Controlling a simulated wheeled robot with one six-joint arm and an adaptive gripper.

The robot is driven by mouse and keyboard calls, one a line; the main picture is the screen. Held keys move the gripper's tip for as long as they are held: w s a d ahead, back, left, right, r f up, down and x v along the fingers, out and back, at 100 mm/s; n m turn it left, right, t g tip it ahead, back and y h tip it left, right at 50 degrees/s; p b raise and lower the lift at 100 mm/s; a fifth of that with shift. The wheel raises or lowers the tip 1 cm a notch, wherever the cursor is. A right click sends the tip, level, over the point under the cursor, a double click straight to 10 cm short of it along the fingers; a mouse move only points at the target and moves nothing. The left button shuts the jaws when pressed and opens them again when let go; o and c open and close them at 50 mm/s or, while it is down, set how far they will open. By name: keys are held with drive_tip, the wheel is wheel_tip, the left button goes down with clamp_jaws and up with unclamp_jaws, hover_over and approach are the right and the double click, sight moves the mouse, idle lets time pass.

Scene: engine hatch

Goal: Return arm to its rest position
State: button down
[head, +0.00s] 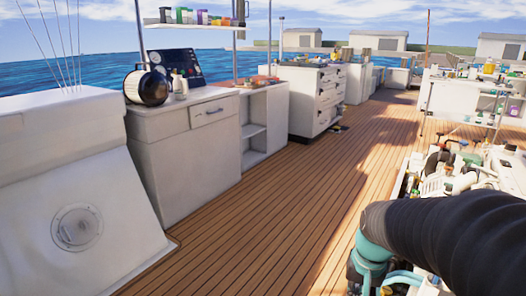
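Part of what looks like my arm, a thick black ribbed sleeve with a teal joint, reaches in from the lower right edge of the head view. My gripper is not visible in this view. The engine hatch area (470,170), crowded with machine parts, lies at the right, behind and beside the sleeve. The sleeve hides part of it, and I cannot tell whether the arm touches anything there.
Wooden deck (270,215) lies open in the middle. A cluttered shelf rack (470,100) stands at the right back.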

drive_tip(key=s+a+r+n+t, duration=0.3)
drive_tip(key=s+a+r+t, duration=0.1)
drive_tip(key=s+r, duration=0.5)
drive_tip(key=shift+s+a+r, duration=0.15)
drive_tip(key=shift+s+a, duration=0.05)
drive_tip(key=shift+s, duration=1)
